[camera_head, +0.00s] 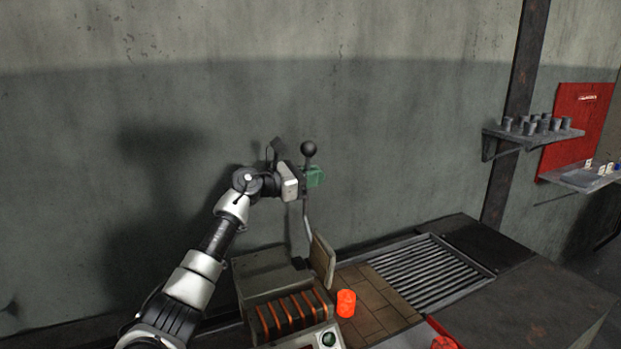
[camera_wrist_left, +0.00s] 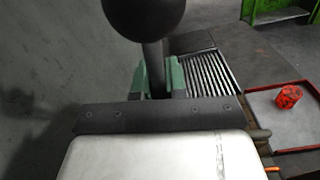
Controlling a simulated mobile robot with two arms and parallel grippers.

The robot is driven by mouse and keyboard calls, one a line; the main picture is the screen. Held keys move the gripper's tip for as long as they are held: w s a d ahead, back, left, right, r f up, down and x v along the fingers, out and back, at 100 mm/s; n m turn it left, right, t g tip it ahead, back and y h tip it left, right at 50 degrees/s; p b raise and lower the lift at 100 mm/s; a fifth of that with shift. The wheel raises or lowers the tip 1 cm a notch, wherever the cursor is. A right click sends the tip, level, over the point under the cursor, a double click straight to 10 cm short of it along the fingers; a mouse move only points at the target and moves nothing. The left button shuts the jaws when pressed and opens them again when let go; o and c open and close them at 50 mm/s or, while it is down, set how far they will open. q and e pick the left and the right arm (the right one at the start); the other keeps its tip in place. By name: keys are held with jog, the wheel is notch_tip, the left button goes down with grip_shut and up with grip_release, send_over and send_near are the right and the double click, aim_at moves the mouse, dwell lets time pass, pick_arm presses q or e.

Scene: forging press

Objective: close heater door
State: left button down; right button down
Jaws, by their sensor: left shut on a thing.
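The heater (camera_head: 285,300) is a boxy unit with glowing orange bars at the bottom centre of the head view. Its door looks to be the tan panel (camera_head: 322,259) standing at the heater's right edge. A thin lever (camera_head: 306,222) with a black ball knob (camera_head: 309,148) rises beside the panel. My left gripper (camera_head: 312,177) has green fingers shut on the lever just below the knob. In the left wrist view the lever (camera_wrist_left: 153,55) passes between the green fingers (camera_wrist_left: 157,78). The door is not in the wrist view. My right gripper is not in view.
A glowing orange cylinder (camera_head: 346,303) stands on the tan tiles (camera_head: 378,296) right of the heater. A slatted grate (camera_head: 430,270) lies further right. The wall (camera_head: 400,150) is close behind the lever.

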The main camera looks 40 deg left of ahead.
pick_arm(q)
jog(key=s+d+f+m+b, duration=0.3)
jog(key=s+d+m+b, duration=0.3)
jog(key=d, duration=0.5)
jog(key=shift+d, duration=0.2)
jog(key=c, duration=1.2)
grip_release()
jog(key=shift+o, duration=0.2)
jog(key=b+v, duration=0.6)
jog(key=v, duration=0.4)
jog(key=shift+s+a, duration=0.2)
jog(key=shift+s, duration=0.1)
